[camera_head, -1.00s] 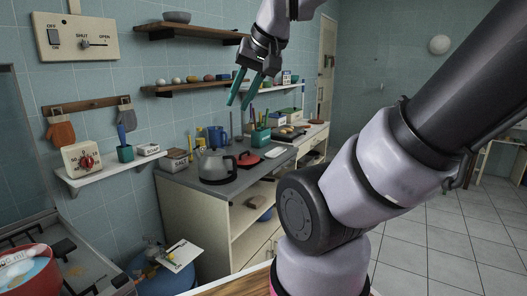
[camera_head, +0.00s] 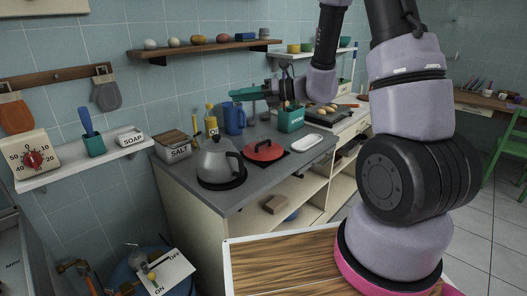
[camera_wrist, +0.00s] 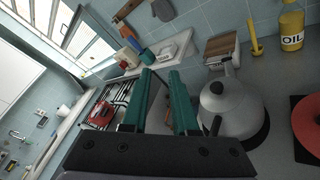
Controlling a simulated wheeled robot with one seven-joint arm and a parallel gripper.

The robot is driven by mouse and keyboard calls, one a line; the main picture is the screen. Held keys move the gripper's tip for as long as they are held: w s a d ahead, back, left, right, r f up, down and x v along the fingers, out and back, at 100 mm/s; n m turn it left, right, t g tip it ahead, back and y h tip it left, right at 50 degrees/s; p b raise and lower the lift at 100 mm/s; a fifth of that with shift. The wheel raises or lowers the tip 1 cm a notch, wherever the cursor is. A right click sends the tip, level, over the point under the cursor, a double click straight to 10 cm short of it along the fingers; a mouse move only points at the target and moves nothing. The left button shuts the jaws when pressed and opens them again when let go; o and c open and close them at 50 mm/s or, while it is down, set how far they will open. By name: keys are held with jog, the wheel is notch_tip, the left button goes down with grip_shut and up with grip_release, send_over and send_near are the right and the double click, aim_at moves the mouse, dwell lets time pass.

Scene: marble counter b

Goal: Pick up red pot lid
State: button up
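In the wrist view a red disc that looks like the lid (camera_wrist: 308,122) is cut off by the right edge. My gripper (camera_head: 234,92) has green fingers and is in the air above the back of the counter, higher than the lid and pointing left. In the wrist view the gripper (camera_wrist: 161,77) shows its two fingers apart with nothing held between them.
The kettle stands close left of the lid. A blue jug (camera_head: 234,118) and a green utensil box (camera_head: 290,118) stand behind it. A white dish (camera_head: 307,143) lies to its right. A salt box (camera_head: 174,148) and oil bottle (camera_wrist: 291,28) stand near the wall.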

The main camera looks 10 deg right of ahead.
jog(key=w+d+f+m+t+h, duration=0.2)
jog(key=w+d+f+m+t, duration=0.15)
jog(key=f+m, duration=0.3)
jog(key=w+d+f+m+t+h, duration=0.1)
jog(key=w+d+f+m+t, duration=0.15)
jog(key=w+f+m, duration=0.35)
jog(key=m+t+h, duration=0.3)
jog(key=m+h, duration=0.2)
jog(key=h, duration=0.1)
send_near(261, 145)
jog(key=shift+a+r, duration=0.35)
jog(key=shift+r, duration=0.1)
jog(key=shift+m, duration=0.35)
jog(key=x, duration=0.5)
jog(key=shift+d+f, duration=0.25)
jog(key=shift+f, duration=0.1)
jog(key=x, duration=0.5)
jog(key=shift+w+f, duration=0.15)
jog(key=shift+w, duration=0.25)
grip_shut()
